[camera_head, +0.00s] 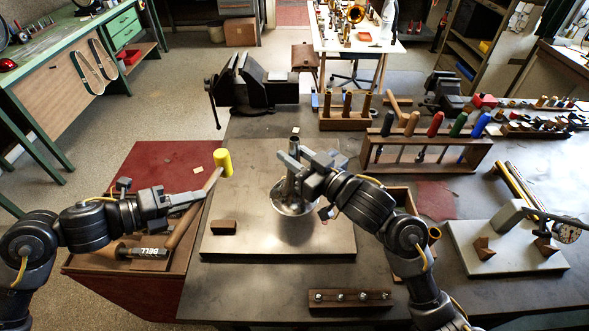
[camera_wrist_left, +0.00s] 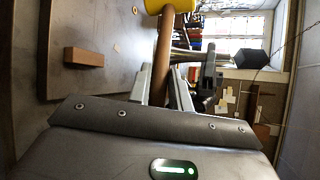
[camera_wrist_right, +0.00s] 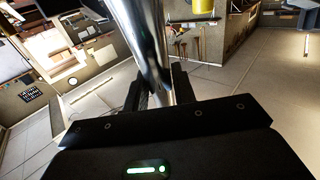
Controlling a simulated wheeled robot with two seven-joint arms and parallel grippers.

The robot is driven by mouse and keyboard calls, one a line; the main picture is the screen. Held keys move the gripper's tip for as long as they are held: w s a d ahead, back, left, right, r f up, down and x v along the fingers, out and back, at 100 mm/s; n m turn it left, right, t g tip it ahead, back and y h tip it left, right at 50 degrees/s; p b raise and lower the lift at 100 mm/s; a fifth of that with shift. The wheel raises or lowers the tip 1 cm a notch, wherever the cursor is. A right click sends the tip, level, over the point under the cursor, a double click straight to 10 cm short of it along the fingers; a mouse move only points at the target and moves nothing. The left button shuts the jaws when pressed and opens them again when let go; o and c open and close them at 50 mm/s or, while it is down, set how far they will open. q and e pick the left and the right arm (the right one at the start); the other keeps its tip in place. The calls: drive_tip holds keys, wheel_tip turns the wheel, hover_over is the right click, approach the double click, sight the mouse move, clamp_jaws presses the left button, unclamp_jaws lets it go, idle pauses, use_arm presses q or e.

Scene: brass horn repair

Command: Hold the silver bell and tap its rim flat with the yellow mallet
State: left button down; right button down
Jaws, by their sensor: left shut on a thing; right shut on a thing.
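The yellow mallet (camera_head: 223,162) is held by its wooden handle (camera_head: 196,205) in my left gripper (camera_head: 193,200), its head raised at the gripper's upper right. In the left wrist view the handle (camera_wrist_left: 164,55) runs up between the fingers to the yellow head (camera_wrist_left: 170,6). My right gripper (camera_head: 306,180) is shut on the silver bell (camera_head: 294,208). The bell's wide mouth is low, over the pale metal plate (camera_head: 235,205), with its tube upright. I cannot tell whether the rim touches the plate. In the right wrist view the shiny tube (camera_wrist_right: 143,35) stands between the fingers.
A small brown block (camera_head: 223,227) lies on the plate's left side. A vise (camera_head: 252,85) stands behind it. A wooden rack with colored-handled tools (camera_head: 425,150) is at the right. A strip with several small knobs (camera_head: 350,298) lies in front.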

drive_tip(key=shift+r, duration=0.8)
drive_tip(key=shift+f, duration=0.1)
wheel_tip(320, 180, down, 9)
drive_tip(key=shift+f, duration=0.2)
idle(1.0)
drive_tip(key=shift+f, duration=0.15)
idle(0.5)
drive_tip(key=c, duration=1.2)
unclamp_jaws()
drive_tip(key=shift+c, duration=0.2)
drive_tip(key=c, duration=0.9)
